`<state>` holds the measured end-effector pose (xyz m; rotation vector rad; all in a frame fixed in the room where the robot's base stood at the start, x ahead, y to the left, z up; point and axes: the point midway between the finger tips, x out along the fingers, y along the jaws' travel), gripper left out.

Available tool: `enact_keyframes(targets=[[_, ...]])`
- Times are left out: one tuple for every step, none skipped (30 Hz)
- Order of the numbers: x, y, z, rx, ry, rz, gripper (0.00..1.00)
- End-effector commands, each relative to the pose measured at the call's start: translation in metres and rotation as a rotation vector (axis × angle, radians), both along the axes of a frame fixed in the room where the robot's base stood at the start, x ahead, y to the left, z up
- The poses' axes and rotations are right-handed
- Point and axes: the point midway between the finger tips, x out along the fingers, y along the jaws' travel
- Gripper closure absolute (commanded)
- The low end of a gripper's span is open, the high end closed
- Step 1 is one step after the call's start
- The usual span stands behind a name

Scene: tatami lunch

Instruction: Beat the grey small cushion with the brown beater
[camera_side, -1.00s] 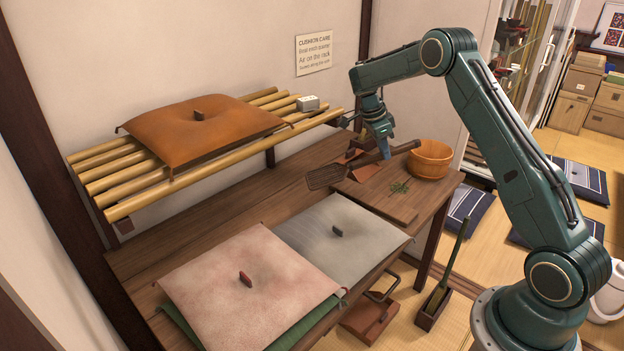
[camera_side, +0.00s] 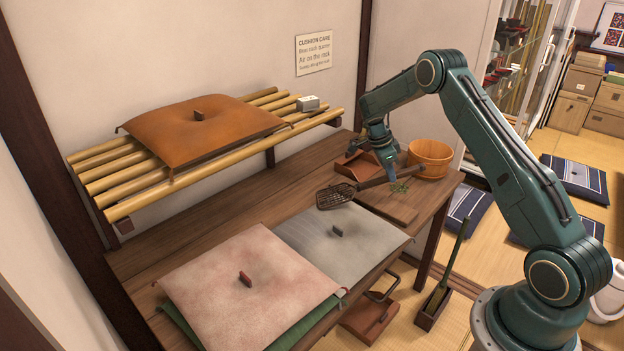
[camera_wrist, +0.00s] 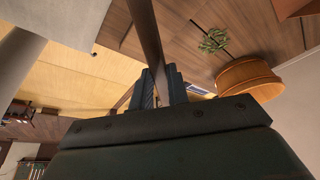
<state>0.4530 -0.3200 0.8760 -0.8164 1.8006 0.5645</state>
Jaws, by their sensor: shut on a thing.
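The grey small cushion (camera_side: 355,255) lies flat on the wooden bench, with a dark tab at its middle and a darker smudge near its far edge. My gripper (camera_side: 391,176) is shut on the handle of the brown beater, beyond the cushion's far side. The beater's woven head (camera_side: 336,196) points left, just beyond or over the cushion's far corner; I cannot tell whether it touches. In the wrist view the beater's handle (camera_wrist: 147,35) runs up from between my fingers (camera_wrist: 163,88). The beater head is out of that view.
A pink cushion (camera_side: 225,290) lies left of the grey one, on a green one. An orange cushion (camera_side: 195,130) rests on the bamboo rack (camera_side: 120,200). A wooden tub (camera_side: 430,158), green sprigs (camera_side: 399,187) and a brown dustpan-like tray (camera_side: 357,166) are near my gripper.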

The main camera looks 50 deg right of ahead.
Motion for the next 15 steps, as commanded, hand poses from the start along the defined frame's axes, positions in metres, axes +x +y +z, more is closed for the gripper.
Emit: enact_keyframes(targets=[[0.0, 0.0, 0.001, -0.001, -0.002, 0.0, 1.0], [0.0, 0.0, 0.002, -0.001, -0.002, 0.0, 1.0], [0.001, 0.0, 0.004, -0.001, -0.002, 0.0, 1.0], [0.001, 0.0, 0.007, -0.002, -0.002, 0.0, 1.0], [0.001, 0.0, 0.01, -0.002, -0.003, -0.001, 1.0], [0.001, -0.001, 0.016, -0.003, -0.003, 0.0, 1.0], [0.001, -0.001, 0.022, -0.003, -0.003, 0.0, 1.0], [0.001, -0.001, 0.028, -0.003, -0.005, 0.0, 1.0], [0.001, -0.001, 0.037, -0.003, -0.005, 0.0, 1.0], [0.001, -0.001, 0.045, -0.004, -0.005, -0.001, 1.0], [0.001, -0.001, 0.052, -0.003, -0.005, 0.0, 1.0], [0.001, -0.001, 0.062, -0.004, -0.006, -0.002, 1.0], [0.001, -0.001, 0.068, -0.003, -0.005, 0.0, 1.0], [0.001, -0.001, 0.074, -0.003, -0.004, -0.001, 1.0], [0.0, -0.001, 0.08, -0.003, -0.003, 0.0, 1.0]])
